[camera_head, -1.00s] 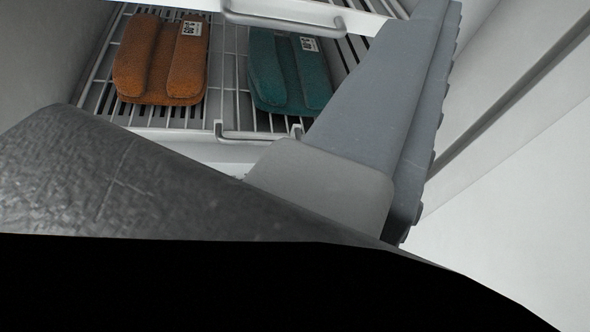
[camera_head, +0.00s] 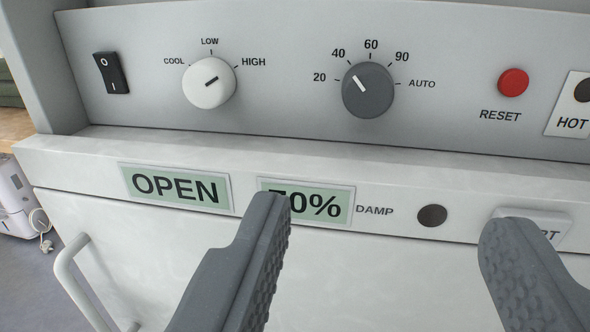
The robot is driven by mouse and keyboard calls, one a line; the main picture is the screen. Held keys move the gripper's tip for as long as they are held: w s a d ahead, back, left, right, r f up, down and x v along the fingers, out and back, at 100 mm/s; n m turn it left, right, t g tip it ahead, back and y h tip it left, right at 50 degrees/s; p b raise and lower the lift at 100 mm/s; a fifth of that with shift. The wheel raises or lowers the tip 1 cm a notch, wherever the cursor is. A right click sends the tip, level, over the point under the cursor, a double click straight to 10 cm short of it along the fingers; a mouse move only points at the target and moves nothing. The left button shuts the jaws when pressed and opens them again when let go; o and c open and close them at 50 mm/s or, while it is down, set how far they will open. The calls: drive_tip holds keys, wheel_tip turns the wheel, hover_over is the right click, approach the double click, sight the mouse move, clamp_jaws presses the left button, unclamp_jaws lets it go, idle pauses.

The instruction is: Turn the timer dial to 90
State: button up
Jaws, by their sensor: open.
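The timer dial (camera_head: 368,90) is a dark grey round knob on the upper control panel in the head camera view. Marks 20, 40, 60, 90 and AUTO run around its top. Its white pointer line leans to the upper left, close to the 40 mark. My gripper (camera_head: 390,215) is open and empty, its two grey fingers wide apart. It shows below the dial, in front of the lower strip, and the fingers do not cover the dial. The left fingertip hides part of the 70% display (camera_head: 330,207).
A white COOL/LOW/HIGH knob (camera_head: 209,89) and a black rocker switch (camera_head: 111,73) are left of the dial. A red RESET button (camera_head: 513,82) is to the right. An OPEN display (camera_head: 175,188) and a partly hidden button (camera_head: 540,222) sit below. A handle (camera_head: 75,275) protrudes at lower left.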

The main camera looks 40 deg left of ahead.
sight(368, 100)
drive_tip(key=shift+b+x, duration=1.3)
drive_tip(key=shift+x, duration=5.6)
drive_tip(key=shift+r, duration=0.1)
drive_tip(key=c, duration=1)
